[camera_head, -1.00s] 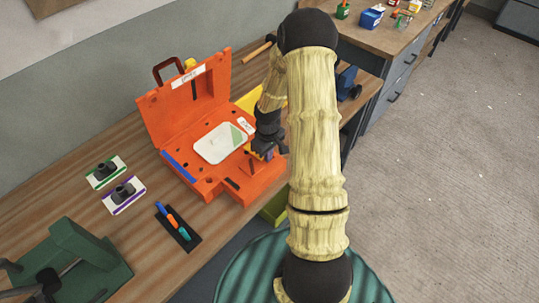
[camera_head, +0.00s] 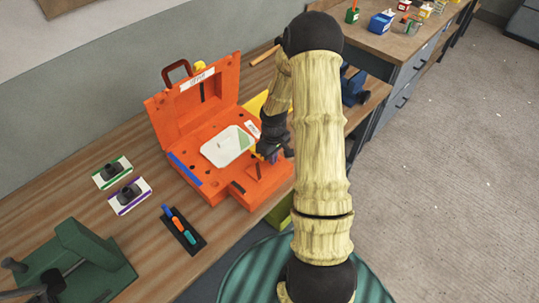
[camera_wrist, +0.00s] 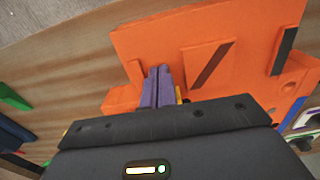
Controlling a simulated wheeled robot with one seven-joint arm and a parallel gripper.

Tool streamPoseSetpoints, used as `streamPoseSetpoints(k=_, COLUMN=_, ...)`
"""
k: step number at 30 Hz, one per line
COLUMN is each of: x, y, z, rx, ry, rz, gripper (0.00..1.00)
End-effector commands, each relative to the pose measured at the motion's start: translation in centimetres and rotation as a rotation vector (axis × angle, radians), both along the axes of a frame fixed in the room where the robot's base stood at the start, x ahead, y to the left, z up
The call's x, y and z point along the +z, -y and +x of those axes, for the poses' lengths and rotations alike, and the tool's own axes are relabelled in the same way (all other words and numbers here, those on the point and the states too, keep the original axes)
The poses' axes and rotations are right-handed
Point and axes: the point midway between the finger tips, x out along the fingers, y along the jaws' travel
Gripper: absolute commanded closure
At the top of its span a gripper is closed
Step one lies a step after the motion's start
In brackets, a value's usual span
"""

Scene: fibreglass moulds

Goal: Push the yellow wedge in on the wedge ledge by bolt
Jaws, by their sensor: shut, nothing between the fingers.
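The orange mould (camera_head: 205,181) stands open on the bench, its lid raised at the back; part of it shows in the wrist view (camera_wrist: 200,45). My gripper (camera_head: 273,158) is low over the right side of the mould's lower half. In the wrist view its purple fingers (camera_wrist: 157,86) are shut together, close against or just above the orange surface; contact is unclear. A small yellow sliver (camera_wrist: 179,94), perhaps the yellow wedge, shows just right of the fingers; the rest is hidden. The ledge and its bolt are mostly hidden behind my gripper.
A pale plate (camera_head: 226,146) lies in the mould. Left are two dark parts on white cards (camera_head: 128,198), a black tray of coloured pens (camera_head: 184,231) and a green fixture (camera_head: 80,262). A yellow object (camera_head: 254,103) is behind the mould. The bench front edge is close.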

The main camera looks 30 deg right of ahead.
Motion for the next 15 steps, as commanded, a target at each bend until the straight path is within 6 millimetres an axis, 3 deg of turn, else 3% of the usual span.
streamPoseSetpoints(k=3, x=0.3, y=0.5, z=-1.2, rx=0.005, ry=0.0, rz=-0.001, gripper=1.0)
streamPoseSetpoints(k=15, x=7.4, y=0.5, z=-1.0, rx=0.004, ry=0.002, rz=-0.003, gripper=1.0)
